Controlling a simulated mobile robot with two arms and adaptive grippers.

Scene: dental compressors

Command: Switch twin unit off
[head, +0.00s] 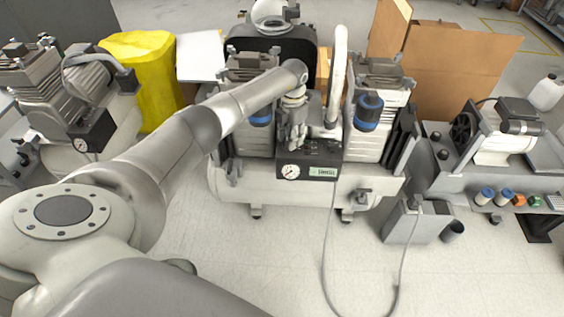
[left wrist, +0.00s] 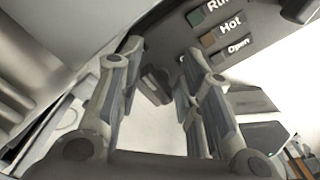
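The twin unit (head: 237,188) is the compressor at the centre of the head view, with two finned motor blocks on a pale tank. Its dark control box (head: 322,158) has a round gauge and a small lit display. My left gripper (head: 297,143) points down just at the top of this box and hides part of it. In the left wrist view, my left gripper (left wrist: 163,52) has its fingers apart. A small dark grey block (left wrist: 155,86), perhaps the switch, shows between them beside the dark panel (left wrist: 262,22) marked Hot and Open. Contact is unclear. My right gripper is out of view.
A pale curved tube (head: 338,72) rises close to the right of my left gripper. Other compressors stand at the left (head: 92,92) and right (head: 497,140). A yellow cover (head: 150,75) and cardboard (head: 455,75) stand behind. A thin hose loops on the open floor in front.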

